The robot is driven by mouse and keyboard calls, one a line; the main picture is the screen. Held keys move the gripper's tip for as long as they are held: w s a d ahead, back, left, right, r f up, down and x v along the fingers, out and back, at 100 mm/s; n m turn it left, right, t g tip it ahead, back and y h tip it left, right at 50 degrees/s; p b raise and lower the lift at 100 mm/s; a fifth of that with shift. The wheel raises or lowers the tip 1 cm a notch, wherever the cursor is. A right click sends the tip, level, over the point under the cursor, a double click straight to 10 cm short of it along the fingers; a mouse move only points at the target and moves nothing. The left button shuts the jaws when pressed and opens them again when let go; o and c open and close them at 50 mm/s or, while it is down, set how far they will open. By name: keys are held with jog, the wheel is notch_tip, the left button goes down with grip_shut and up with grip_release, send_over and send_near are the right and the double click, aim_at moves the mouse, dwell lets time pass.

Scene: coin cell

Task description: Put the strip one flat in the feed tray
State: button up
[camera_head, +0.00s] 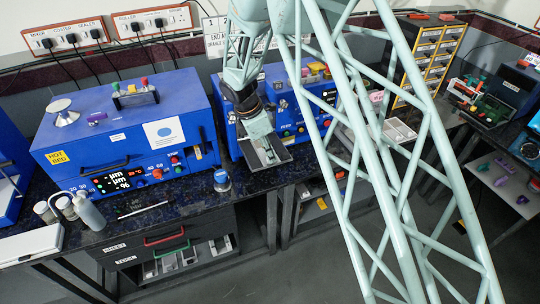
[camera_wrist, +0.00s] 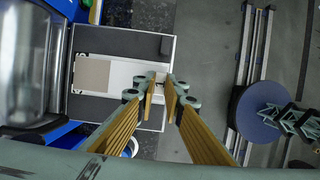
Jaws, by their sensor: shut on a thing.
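The strip (camera_wrist: 122,76), pale white with a beige-grey section at its left end, shows in the wrist view over the dark floor of the feed tray (camera_wrist: 110,43). My gripper (camera_wrist: 161,82) is shut on the strip's right end, near the tray's right edge. The strip lies roughly along the tray; I cannot tell whether it touches the floor. In the head view my gripper (camera_head: 264,139) points down at the tray (camera_head: 279,162), which juts from the front of a blue machine. The strip is small there and partly hidden by the gripper.
A blue machine with a display (camera_head: 130,135) stands to the left, and a small blue-topped jar (camera_head: 222,180) sits on the dark bench. White bottles (camera_head: 88,212) stand at the left. A drawer cabinet (camera_head: 425,55) stands at the back right. Open floor lies beyond the tray's outer edge.

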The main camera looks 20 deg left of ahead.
jog(key=shift+f, duration=0.2)
dwell(0.3)
jog(key=o, duration=0.7)
jog(key=shift+r, duration=0.2)
jog(key=v, duration=1.2)
dwell(0.3)
